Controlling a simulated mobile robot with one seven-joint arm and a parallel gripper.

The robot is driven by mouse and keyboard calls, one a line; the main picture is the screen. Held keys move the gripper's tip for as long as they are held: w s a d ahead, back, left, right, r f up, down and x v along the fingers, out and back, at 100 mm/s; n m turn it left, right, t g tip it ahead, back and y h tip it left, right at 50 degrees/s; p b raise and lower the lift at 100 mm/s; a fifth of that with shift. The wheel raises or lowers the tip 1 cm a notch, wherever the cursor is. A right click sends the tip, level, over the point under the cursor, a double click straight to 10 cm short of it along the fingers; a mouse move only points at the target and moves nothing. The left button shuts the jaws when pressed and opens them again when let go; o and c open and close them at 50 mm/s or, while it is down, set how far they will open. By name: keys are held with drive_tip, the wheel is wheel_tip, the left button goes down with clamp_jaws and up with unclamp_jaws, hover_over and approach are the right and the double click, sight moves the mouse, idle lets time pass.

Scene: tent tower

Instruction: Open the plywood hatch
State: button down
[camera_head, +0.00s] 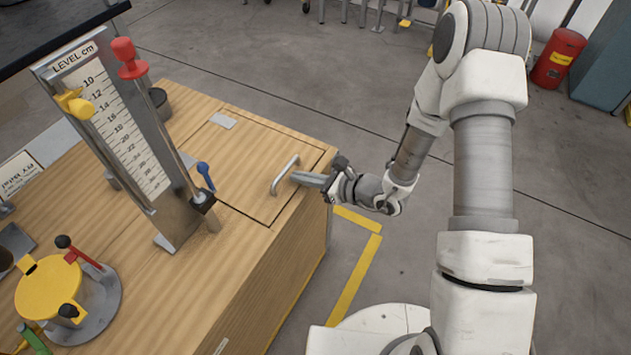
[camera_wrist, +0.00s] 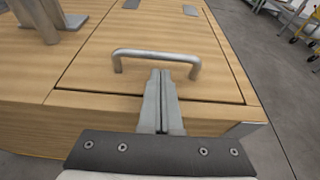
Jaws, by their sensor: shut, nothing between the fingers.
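The plywood hatch (camera_head: 240,163) is a square panel set flush in the top of a wooden cabinet, and it lies closed. A grey metal bar handle (camera_head: 284,174) stands on it near its right edge. In the wrist view the hatch (camera_wrist: 195,45) fills the middle and its handle (camera_wrist: 155,53) arches across just beyond my fingertips. My gripper (camera_head: 296,177) is shut and empty, its fingers pointing at the handle from the cabinet's right side. In the wrist view its fingertips (camera_wrist: 160,72) are side by side, close below the handle bar. I cannot tell whether they touch it.
A level gauge (camera_head: 115,125) with red and yellow knobs stands left of the hatch. A blue lever (camera_head: 205,175) rises close to the hatch's left edge. A yellow round valve (camera_head: 48,288) sits at the front left. Open floor lies right of the cabinet.

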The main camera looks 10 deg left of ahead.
drive_tip(key=shift+w+a+f, duration=0.1)
drive_tip(key=shift+w+a, duration=0.05)
drive_tip(key=shift+a, duration=0.2)
